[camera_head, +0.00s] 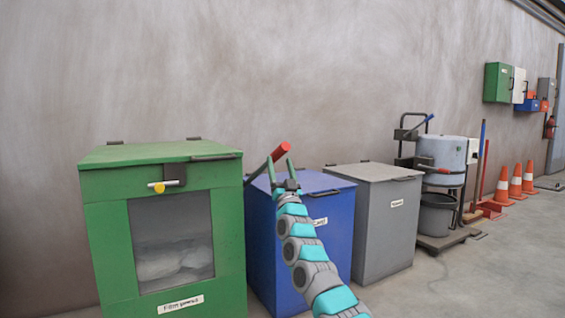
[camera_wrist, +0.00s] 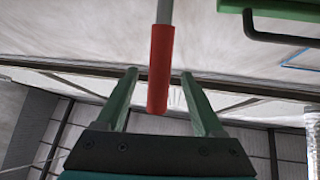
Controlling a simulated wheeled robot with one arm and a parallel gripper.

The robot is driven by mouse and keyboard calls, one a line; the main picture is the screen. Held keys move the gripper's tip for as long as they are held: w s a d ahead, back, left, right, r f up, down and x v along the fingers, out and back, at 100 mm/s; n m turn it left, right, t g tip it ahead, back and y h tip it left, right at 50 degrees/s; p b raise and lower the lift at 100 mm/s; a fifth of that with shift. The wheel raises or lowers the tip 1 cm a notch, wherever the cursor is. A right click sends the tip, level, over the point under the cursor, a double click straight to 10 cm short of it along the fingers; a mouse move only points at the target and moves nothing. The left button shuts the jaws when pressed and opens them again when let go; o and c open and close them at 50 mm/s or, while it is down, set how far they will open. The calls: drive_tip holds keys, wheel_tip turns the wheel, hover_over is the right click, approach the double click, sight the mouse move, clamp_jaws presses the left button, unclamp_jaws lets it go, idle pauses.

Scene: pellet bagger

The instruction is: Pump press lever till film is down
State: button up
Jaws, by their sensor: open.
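The press lever is a grey bar with a red grip (camera_head: 281,151), rising up and to the right from the right side of the green box (camera_head: 220,240). A window (camera_head: 165,225) in the front of the green box shows pale crumpled film (camera_head: 172,262) lying in its lower part. My gripper (camera_head: 281,165) is open, its green fingers pointing up just below the red grip. In the wrist view the red grip (camera_wrist: 160,70) lies between the two spread fingers, with a gap on each side. Its exact depth between them is hard to tell.
A blue bin (camera_head: 335,240) and a grey bin (camera_head: 385,230) stand to the right of the green box. A yellow knob (camera_head: 159,188) sits on the green box's front latch. Further right are a cart with buckets (camera_head: 437,215) and orange cones (camera_head: 502,187). Floor at the front right is clear.

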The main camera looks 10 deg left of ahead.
drive_tip(key=shift+s+d+f, duration=0.1)
drive_tip(key=shift+s+f, duration=0.1)
